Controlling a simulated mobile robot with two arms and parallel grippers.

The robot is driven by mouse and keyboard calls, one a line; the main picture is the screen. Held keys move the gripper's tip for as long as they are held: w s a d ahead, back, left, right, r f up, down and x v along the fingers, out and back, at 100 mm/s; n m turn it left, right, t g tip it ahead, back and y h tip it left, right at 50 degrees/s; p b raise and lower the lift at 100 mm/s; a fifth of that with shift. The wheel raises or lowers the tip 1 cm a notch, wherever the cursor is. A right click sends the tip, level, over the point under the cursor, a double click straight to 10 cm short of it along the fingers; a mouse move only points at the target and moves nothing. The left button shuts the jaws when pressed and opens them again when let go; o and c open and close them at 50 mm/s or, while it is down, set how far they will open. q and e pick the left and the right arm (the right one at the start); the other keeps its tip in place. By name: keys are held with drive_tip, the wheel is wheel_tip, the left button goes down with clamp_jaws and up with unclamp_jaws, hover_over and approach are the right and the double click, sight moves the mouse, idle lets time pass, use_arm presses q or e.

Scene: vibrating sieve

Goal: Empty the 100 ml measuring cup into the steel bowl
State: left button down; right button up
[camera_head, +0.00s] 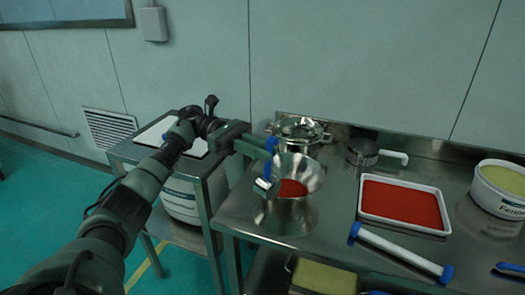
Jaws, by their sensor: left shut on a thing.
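My left gripper (268,165) reaches in from the left over the steel table's left end. It is shut at the left side of a flared shiny steel vessel (305,172), which looks like the steel bowl. Red material (292,188) shows at the vessel's lower inside. Below is a dull steel shape (287,218); I cannot tell whether it is the vessel's outer wall, another vessel or a reflection. I cannot make out the 100 ml measuring cup for certain. My right gripper is not in view.
Behind the vessel stands a round steel device (300,128). A pan with a white handle (393,155), a white tray of red material (447,228), a blue-ended white rod (400,250) and a white tub of yellowish material (497,203) stand to the right.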

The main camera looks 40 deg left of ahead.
sight(263, 185)
use_arm(q)
drive_tip(key=shift+s+d+f+t, duration=0.15)
drive_tip(key=shift+s+t, duration=0.15)
drive_tip(key=shift+s, duration=0.3)
drive_tip(key=shift+w+d+f+n+t, duration=0.15)
drive_tip(key=shift+w+f+n+t, duration=0.15)
drive_tip(key=shift+f+n, duration=0.2)
drive_tip(key=shift+s+d+t, duration=0.25)
drive_tip(key=shift+s+t, duration=0.05)
drive_tip(key=shift+s, duration=0.05)
drive_tip(key=shift+s+d+f+n+t, duration=0.2)
drive_tip(key=shift+s+f+n+t, duration=0.05)
drive_tip(key=shift+s+n+t, duration=0.15)
drive_tip(key=s+d+f+n+t+y, duration=1.3)
drive_tip(key=s+n+t+y, duration=0.1)
drive_tip(key=n+y, duration=0.2)
drive_tip(key=shift+d+f+y, duration=0.15)
drive_tip(key=shift+f+y, duration=0.1)
drive_tip(key=shift+y, duration=0.35)
